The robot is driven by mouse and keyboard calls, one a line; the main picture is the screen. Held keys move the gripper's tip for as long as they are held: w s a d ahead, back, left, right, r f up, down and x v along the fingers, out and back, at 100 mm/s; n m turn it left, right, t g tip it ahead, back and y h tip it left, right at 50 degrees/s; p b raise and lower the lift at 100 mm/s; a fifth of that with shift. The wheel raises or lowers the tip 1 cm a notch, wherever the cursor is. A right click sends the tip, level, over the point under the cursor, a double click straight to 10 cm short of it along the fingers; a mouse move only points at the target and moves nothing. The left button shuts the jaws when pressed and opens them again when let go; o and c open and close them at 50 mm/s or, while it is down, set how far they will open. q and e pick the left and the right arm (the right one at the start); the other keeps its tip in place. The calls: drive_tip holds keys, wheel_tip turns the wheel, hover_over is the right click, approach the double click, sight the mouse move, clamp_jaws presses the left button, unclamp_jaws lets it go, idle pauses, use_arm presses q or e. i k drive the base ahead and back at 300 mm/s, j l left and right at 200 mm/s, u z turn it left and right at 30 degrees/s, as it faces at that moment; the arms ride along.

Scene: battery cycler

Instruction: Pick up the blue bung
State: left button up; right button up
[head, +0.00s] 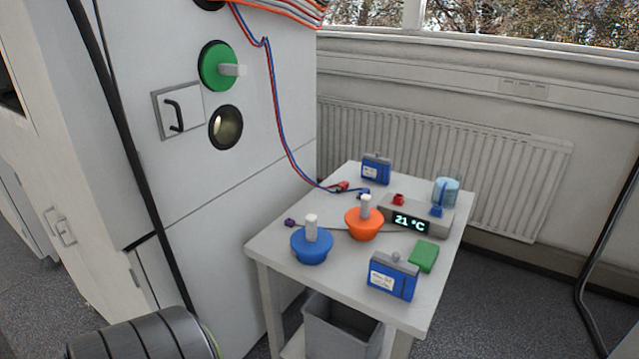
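The blue bung (312,248) stands upright on the front left part of the small white table (285,240). It is a wide blue plug with a pale upright handle on top. Nothing covers it. Neither gripper shows in this view. A dark ribbed rounded part at the bottom left edge looks like part of my own body.
An orange bung (364,225) stands right behind it. Several other items share the table: blue battery packs (391,279), a 21 °C display box (409,216), a green block (423,256), cables. A tall cabinet (250,200) holds a green bung (213,66) above an open port (226,127).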

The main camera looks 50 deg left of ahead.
sight(312, 244)
drive_tip(key=i+l+u, duration=0.1)
drive_tip(key=i+u, duration=0.15)
drive_tip(key=u, duration=0.2)
drive_tip(key=i+l+u, duration=0.2)
drive_tip(key=u, duration=0.25)
drive_tip(key=i+l+u, duration=0.4)
drive_tip(key=l+u, duration=0.25)
drive_tip(key=u, duration=0.2)
drive_tip(key=i+l+u, duration=0.15)
drive_tip(key=l+u, duration=0.25)
drive_tip(key=i+l+u, duration=0.1)
drive_tip(key=u, duration=0.35)
drive_tip(key=l+u, duration=0.85)
